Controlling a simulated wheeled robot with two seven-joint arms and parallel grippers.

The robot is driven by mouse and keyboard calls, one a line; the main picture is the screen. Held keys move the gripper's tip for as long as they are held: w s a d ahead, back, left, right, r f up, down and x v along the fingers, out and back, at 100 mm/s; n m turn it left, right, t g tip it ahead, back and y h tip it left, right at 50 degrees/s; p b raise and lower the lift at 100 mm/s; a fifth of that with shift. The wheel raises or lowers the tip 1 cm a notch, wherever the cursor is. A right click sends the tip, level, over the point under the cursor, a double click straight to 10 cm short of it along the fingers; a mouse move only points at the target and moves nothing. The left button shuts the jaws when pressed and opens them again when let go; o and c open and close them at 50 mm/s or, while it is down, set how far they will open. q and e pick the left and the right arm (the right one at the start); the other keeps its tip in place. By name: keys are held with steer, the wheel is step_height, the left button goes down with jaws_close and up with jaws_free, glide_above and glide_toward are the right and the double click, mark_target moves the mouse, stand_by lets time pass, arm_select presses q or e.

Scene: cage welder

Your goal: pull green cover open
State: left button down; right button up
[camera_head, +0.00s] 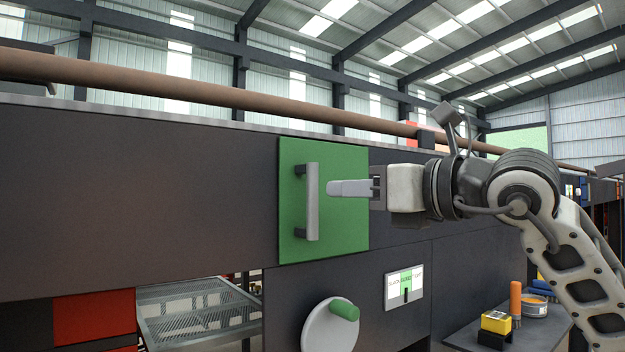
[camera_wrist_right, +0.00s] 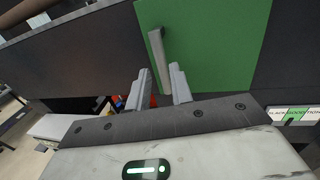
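The green cover (camera_head: 340,225) is a flat square panel, closed flush in the dark machine wall. It carries an upright grey bar handle (camera_head: 313,200) on its left part. My right gripper (camera_head: 335,188) points left, with its fingertips just right of the handle in the head view. In the right wrist view the green cover (camera_wrist_right: 220,50) fills the upper right, and the handle (camera_wrist_right: 157,55) lies ahead of the gap between the fingers. My right gripper (camera_wrist_right: 160,80) is open, its two fingers apart with nothing held. My left gripper is not in view.
Below the cover are a round white wheel (camera_head: 325,328) with a green knob and a small labelled panel (camera_head: 404,286). A side table (camera_head: 465,335) at the lower right bears a yellow box (camera_head: 496,322) and an orange item (camera_head: 515,298). A brown pipe (camera_head: 200,93) runs above.

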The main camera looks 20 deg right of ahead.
mark_target(317, 189)
steer(key=p+x, duration=0.1)
steer(key=x, duration=0.6)
steer(key=shift+w+a+p, duration=0.15)
steer(key=shift+w+p, duration=0.05)
steer(key=shift+p, duration=0.15)
jaws_close()
